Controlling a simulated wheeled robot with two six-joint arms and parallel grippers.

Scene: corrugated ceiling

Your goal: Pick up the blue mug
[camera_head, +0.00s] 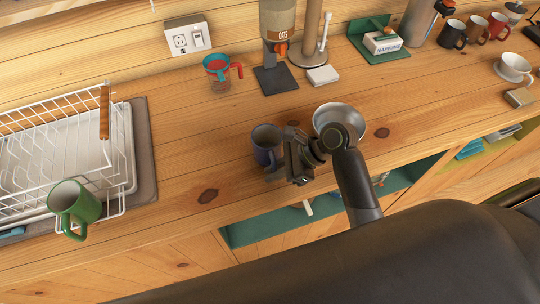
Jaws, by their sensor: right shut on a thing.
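The dark blue mug (265,147) stands on the wooden counter near the middle of the head view, its opening facing up. My right gripper (283,158) is at the mug's right side, shut on the mug. The fingers and the contact are partly hidden by the gripper body, and I cannot tell whether the mug is clear of the counter. My left gripper is not in view.
A metal bowl (339,113) is close behind my right gripper. A measuring cup (218,75) and a dispenser (277,25) stand near the wall. A white dish rack (60,150) and a green mug (75,205) are at the left. Counter (190,150) left of the blue mug is clear.

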